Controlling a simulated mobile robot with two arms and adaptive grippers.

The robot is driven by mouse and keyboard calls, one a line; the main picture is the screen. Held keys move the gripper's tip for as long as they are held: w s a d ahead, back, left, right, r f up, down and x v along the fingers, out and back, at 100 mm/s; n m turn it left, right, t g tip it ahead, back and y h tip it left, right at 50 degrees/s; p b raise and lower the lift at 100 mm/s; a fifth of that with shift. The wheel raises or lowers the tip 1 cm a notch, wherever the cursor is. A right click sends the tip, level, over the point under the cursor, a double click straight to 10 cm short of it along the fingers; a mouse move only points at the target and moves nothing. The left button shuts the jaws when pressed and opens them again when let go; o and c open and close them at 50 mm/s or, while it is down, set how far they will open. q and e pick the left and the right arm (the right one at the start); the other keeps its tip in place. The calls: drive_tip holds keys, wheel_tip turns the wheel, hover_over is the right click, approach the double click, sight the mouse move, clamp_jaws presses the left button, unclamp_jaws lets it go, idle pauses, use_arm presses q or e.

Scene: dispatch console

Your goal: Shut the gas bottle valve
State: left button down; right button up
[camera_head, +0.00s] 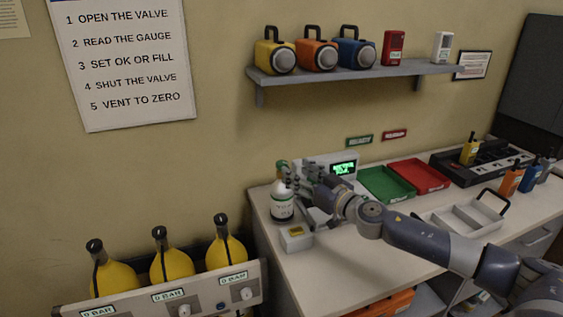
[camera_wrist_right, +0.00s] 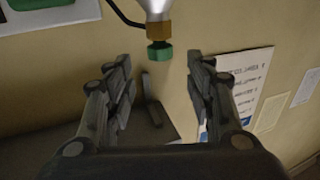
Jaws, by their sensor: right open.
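The gas bottle (camera_head: 282,211) is white with a dark label and stands upright at the left end of the desk. Its green valve knob (camera_head: 281,164) shows at its top, beside my right gripper (camera_head: 290,182). In the right wrist view, the green valve knob (camera_wrist_right: 160,51) sits on a brass neck under the bottle's pale shoulder (camera_wrist_right: 155,8). My right gripper (camera_wrist_right: 159,64) is open. Its fingertips are left and right of the knob, which appears just beyond them with clear gaps on both sides. My left gripper is not in view.
A unit with a lit green display (camera_head: 343,168) stands behind my right gripper. A small box (camera_head: 296,238) stands before the bottle. Green (camera_head: 385,184) and red (camera_head: 419,176) trays lie to the right. Yellow cylinders (camera_head: 226,251) stand in a rack at lower left.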

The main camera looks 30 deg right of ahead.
sight(283, 163)
drive_tip(key=w, duration=0.2)
drive_tip(key=w+p, duration=0.1)
drive_tip(key=w, duration=0.1)
drive_tip(key=w+p, duration=0.1)
drive_tip(key=w, duration=0.1)
drive_tip(key=shift+a+r, duration=0.15)
drive_tip(key=shift+a, duration=0.1)
drive_tip(key=shift+w+p, duration=0.35)
drive_tip(key=shift+w, duration=0.3)
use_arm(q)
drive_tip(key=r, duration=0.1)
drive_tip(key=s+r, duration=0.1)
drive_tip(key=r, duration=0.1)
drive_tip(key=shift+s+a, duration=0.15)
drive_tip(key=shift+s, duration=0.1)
use_arm(e)
drive_tip(key=shift+w+a, duration=0.1)
drive_tip(key=shift+w, duration=0.1)
drive_tip(key=shift+c, duration=0.5)
drive_tip(key=c, duration=1)
